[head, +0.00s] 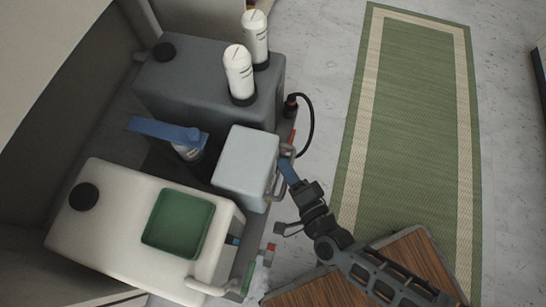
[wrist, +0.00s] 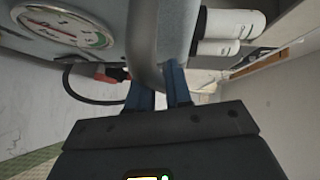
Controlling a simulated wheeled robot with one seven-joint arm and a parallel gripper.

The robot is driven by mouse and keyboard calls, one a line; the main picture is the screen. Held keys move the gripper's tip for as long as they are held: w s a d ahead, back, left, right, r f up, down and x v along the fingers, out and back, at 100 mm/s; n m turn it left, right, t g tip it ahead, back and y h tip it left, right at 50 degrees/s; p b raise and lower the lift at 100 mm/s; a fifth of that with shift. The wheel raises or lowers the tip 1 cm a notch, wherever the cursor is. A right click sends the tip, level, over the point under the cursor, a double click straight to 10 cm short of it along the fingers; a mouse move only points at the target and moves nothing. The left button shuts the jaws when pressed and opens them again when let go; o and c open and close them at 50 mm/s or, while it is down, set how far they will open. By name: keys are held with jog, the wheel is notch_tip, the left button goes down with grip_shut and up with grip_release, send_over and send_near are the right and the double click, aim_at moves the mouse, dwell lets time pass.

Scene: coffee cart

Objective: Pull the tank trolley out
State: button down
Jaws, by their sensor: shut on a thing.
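The tank trolley (head: 284,128) stands in a bay at the left of the head view. It carries a dark grey tank (head: 185,85), a cream tank (head: 115,220) and a pale grey box (head: 246,158) between them. A curved grey handle (wrist: 143,45) rises in front of the trolley in the wrist view. My gripper (head: 288,170) is at the trolley's right side, its blue fingers shut on this handle. In the wrist view my gripper (wrist: 160,88) has one finger on each side of the bar. My fingertips are partly hidden behind the handle.
Two white cylinders (head: 239,75) stand on the dark grey tank. A green tray (head: 178,223) sits on the cream tank. A black hose (head: 311,125) loops out beside the trolley. A green mat (head: 410,130) lies on open floor at the right. A round gauge (wrist: 65,30) faces the wrist camera.

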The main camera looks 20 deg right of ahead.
jog(key=shift+s+d+f, duration=0.1)
jog(key=shift+s+d, duration=0.85)
jog(key=shift+d, duration=0.25)
jog(key=c, duration=1.1)
grip_release()
jog(key=shift+c, duration=0.2)
jog(key=s+r+p, duration=0.1)
jog(key=s, duration=0.6)
jog(key=shift+s+d, duration=0.35)
jog(key=shift+d, duration=0.1)
jog(key=shift+r, duration=0.1)
